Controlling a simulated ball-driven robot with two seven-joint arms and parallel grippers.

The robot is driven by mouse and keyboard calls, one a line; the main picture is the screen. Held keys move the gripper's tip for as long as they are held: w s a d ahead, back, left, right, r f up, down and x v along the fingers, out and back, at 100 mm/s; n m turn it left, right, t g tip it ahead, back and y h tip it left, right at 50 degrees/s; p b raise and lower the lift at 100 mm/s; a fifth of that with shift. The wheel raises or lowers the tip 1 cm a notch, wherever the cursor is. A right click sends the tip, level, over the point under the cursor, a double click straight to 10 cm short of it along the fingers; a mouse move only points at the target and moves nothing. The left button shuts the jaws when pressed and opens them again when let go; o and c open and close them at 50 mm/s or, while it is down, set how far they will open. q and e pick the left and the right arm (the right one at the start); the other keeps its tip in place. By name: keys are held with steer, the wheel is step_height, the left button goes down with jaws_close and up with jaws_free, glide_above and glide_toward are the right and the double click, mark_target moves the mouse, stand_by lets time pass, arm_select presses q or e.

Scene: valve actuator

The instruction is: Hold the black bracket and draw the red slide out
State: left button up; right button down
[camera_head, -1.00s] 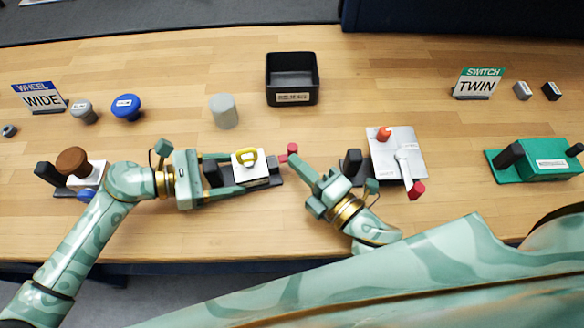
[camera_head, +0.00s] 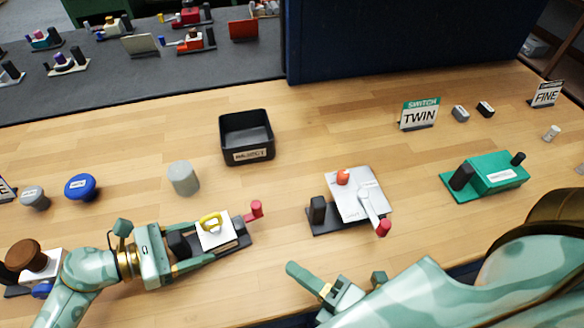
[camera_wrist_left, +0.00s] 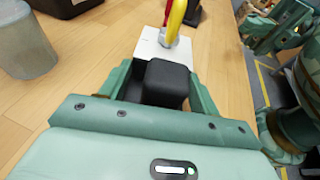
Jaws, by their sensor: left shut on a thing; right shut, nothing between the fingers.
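The black bracket (camera_head: 180,243) is the upright block at the left end of a dark base, beside a white block (camera_head: 214,232) with a yellow handle (camera_head: 210,222). My left gripper (camera_head: 190,249) is shut on the bracket, which also shows between the fingers in the left wrist view (camera_wrist_left: 168,80). The red slide (camera_head: 256,209) sticks out to the right of the white block, ending in a red knob. How far it is drawn out is hard to tell. My right gripper (camera_head: 294,270) is shut and empty, below and right of the knob, clear of it.
A grey plate fixture (camera_head: 359,190) with a red-tipped lever stands to the right. A green fixture (camera_head: 495,176) is farther right. A black bin (camera_head: 248,152) and a grey cylinder (camera_head: 183,178) stand behind. Bare wood lies between the knob and the grey fixture.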

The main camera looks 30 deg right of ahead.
arm_select(q)
steer(key=o, duration=0.9)
steer(key=shift+c, duration=0.2)
